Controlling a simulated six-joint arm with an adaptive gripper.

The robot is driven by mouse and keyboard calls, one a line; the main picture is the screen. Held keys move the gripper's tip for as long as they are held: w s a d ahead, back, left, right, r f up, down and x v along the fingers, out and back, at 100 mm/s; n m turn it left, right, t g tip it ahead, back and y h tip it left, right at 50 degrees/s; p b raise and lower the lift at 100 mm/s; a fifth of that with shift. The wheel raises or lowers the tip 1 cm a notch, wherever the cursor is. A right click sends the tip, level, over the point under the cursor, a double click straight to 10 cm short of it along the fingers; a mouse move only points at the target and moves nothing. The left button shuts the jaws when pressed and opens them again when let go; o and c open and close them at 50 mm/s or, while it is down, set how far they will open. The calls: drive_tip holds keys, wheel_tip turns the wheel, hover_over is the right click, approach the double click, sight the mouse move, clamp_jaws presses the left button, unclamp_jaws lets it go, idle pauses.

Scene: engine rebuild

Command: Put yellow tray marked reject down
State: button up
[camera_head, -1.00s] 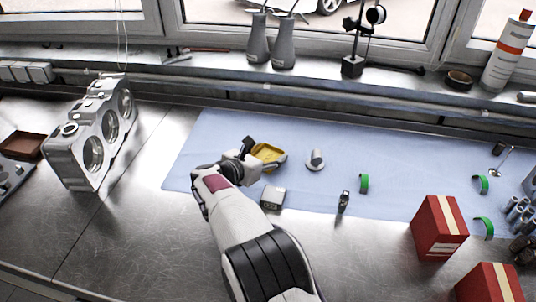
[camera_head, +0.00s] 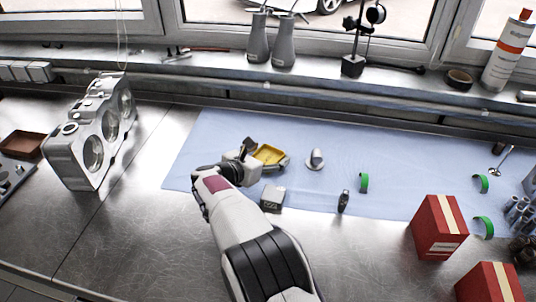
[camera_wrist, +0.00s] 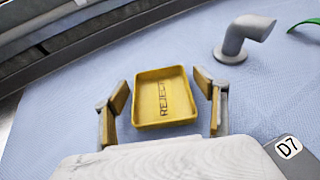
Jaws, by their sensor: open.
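The yellow tray marked REJECT (camera_wrist: 163,97) lies on the blue mat (camera_wrist: 60,110) in the wrist view, its open side up and empty. It also shows in the head view (camera_head: 268,154), partly hidden by my gripper. My gripper (camera_wrist: 165,106) is open, with one finger on each side of the tray. A gap shows between each finger and the tray's walls. In the head view my gripper (camera_head: 256,152) is low over the mat's left part.
A grey bent pipe piece (camera_head: 315,159) stands right of the tray. Green half rings (camera_head: 364,182) and red boxes (camera_head: 439,228) are farther right. An engine block (camera_head: 92,138) stands left.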

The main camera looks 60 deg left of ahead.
drive_tip(key=shift+r, duration=0.1)
drive_tip(key=shift+v, duration=1.05)
drive_tip(key=v, duration=1)
